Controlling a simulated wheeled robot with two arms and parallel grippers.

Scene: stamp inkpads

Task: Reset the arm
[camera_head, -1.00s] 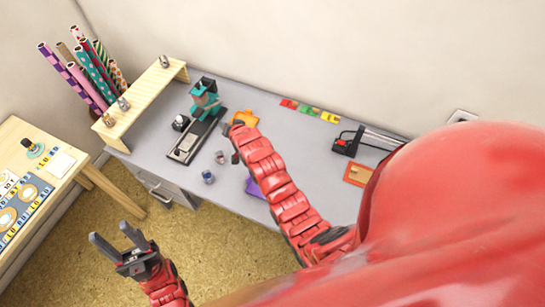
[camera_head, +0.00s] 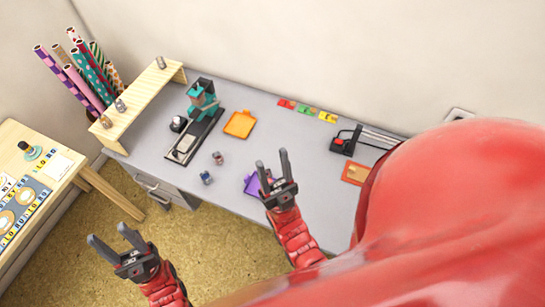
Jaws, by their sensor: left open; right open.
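My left gripper (camera_head: 115,246) is open and empty, over the floor in front of the grey desk. My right gripper (camera_head: 273,168) is open and empty, over the front part of the desk. It is in front of a purple inkpad (camera_head: 251,185) and partly hides it. An orange inkpad (camera_head: 240,124) lies farther back on the desk, apart from both grippers. A small stamp (camera_head: 206,178) stands near the desk's front edge, with another small stamp (camera_head: 218,158) behind it.
A teal press on a black base (camera_head: 203,97) stands left of the orange inkpad. A wooden shelf (camera_head: 140,95) crosses the desk's left end. Colored cards (camera_head: 307,110) lie at the back. A wooden table (camera_head: 75,167) stands at far left. An orange-brown pad (camera_head: 356,170) lies right.

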